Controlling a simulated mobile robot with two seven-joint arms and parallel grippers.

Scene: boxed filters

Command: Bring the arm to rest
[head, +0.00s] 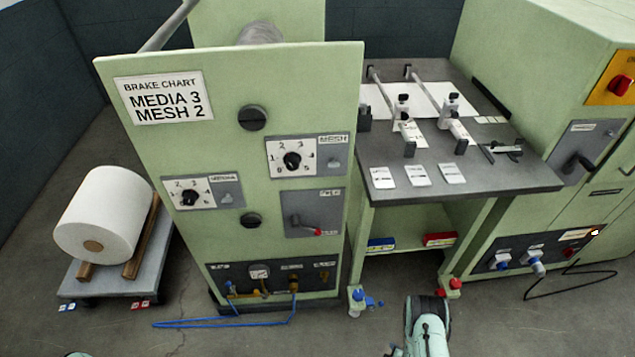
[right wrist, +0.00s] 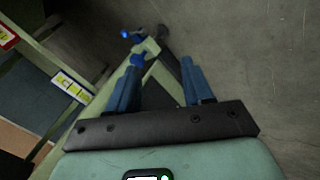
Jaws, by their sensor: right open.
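My right gripper (right wrist: 160,64) shows in the right wrist view with its two blue fingers apart and nothing between them. Its fingers point over the grey floor, near a green frame leg with a blue fitting (right wrist: 138,56). In the head view, part of my right arm (head: 430,337) shows at the bottom, in front of the green bench. The right gripper's fingers cannot be made out there. My left gripper is not in view.
A green panel with a brake chart (head: 164,97) stands left of the bench with a grey top (head: 480,180). A blue hose (head: 222,323) lies on the floor. A white roll (head: 103,213) rests at left. A green cabinet (head: 548,90) stands at right.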

